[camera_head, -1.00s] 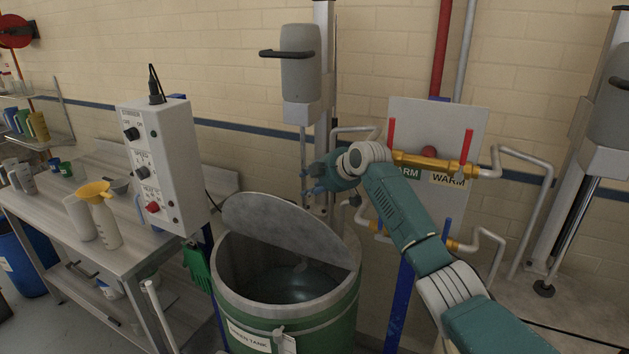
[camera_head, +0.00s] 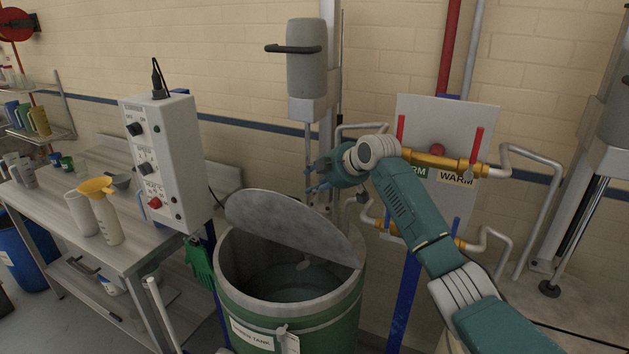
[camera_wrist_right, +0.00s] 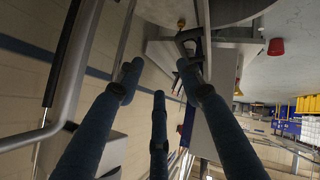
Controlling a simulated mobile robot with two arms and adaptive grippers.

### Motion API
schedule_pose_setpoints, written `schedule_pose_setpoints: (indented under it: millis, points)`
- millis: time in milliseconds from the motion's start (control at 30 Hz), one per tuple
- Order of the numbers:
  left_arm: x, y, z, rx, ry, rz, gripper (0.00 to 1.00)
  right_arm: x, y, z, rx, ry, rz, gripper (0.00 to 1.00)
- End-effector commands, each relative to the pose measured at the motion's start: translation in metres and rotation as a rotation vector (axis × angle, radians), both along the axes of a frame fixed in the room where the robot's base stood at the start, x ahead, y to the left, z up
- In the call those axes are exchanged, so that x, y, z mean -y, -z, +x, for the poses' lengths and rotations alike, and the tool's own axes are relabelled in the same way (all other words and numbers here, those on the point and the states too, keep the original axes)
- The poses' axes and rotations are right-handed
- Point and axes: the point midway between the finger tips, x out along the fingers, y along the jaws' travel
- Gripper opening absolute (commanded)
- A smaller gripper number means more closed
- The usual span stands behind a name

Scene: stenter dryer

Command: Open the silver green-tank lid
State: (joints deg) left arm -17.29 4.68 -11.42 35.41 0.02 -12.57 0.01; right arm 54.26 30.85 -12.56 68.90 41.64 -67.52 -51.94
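The silver lid (camera_head: 290,226) of the green tank (camera_head: 318,331) is a flat grey plate. It stands tilted up over the tank's rim, and the tank's dark inside shows in front of it. My right gripper (camera_head: 318,178) is above and behind the lid, apart from it. Its fingers are spread and empty in the right wrist view (camera_wrist_right: 160,85). A grey curved surface at the top of that view may be the lid; I cannot tell. My left gripper is not in view.
Pipes with red-handled valves (camera_head: 440,163) are on the wall at right. A grey mixer unit (camera_head: 306,60) hangs above the gripper.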

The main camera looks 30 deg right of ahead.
Motion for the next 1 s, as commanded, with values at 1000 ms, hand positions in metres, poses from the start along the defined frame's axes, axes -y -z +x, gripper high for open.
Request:
schedule_pose_setpoints:
  millis: [1000]
  points:
    - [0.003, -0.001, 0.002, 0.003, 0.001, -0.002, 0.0, 0.014, -0.043, -0.05, 0.006, 0.009, -0.001, 0.0]
